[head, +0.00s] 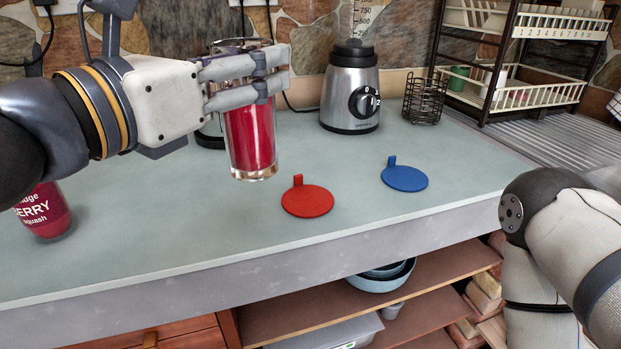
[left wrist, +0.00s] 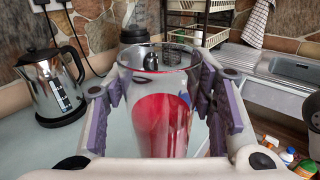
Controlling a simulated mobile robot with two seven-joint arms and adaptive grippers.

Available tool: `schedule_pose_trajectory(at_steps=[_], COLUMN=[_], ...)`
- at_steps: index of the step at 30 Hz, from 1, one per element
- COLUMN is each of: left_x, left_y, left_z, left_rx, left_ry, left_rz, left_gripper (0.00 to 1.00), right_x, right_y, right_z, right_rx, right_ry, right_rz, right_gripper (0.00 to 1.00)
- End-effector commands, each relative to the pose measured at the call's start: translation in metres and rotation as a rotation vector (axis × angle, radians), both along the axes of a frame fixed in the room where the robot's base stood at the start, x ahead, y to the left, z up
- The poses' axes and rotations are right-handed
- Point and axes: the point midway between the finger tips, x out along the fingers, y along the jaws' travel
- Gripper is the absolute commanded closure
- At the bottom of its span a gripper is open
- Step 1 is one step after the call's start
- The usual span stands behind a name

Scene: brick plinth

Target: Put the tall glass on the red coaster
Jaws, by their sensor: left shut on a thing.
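The tall glass (head: 249,139), filled with red drink, is upright in my left gripper (head: 262,78), which is shut around its upper part. It also shows between the fingers of my left gripper (left wrist: 163,112) in the left wrist view, where the glass (left wrist: 160,130) fills the middle. In the head view the glass is left of and behind the red coaster (head: 307,201), and it appears to be held above the counter. The red coaster is a flat disc with a small tab, lying bare on the counter. My right gripper is not in view; only my right arm shows.
A blue coaster (head: 404,178) lies right of the red one. A blender (head: 350,92), a wire holder (head: 423,99) and a dish rack (head: 510,70) stand at the back. A berry squash bottle (head: 44,211) stands at left. A kettle (left wrist: 50,84) shows in the left wrist view.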

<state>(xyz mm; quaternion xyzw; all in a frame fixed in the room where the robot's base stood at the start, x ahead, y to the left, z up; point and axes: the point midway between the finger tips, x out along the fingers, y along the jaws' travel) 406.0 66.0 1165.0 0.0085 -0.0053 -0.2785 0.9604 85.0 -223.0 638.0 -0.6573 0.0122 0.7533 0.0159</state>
Motion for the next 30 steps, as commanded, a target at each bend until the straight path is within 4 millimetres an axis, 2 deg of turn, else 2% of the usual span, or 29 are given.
schedule_pose_trajectory(at_steps=[3,11,15,18,25,30], left_x=[0.019,0.069,0.093,0.105,0.117,0.119], left_y=[-0.01,-0.038,-0.051,-0.058,-0.065,-0.066], left_z=[-0.016,-0.043,-0.07,-0.084,-0.098,-0.128], left_rx=[0.002,0.002,0.002,0.001,0.0,0.0], left_ry=[0.013,0.013,0.016,0.01,0.004,0.008], left_rz=[-0.002,0.0,0.0,0.0,0.0,0.0], left_gripper=[1.0,1.0,1.0,1.0,1.0,1.0], right_x=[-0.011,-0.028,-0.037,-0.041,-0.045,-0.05], right_y=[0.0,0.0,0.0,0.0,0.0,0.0], right_z=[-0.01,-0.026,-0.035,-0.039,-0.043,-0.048], right_rx=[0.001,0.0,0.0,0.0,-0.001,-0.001], right_ry=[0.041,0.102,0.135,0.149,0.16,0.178], right_rz=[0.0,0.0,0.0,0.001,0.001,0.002], right_gripper=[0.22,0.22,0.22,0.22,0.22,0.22])
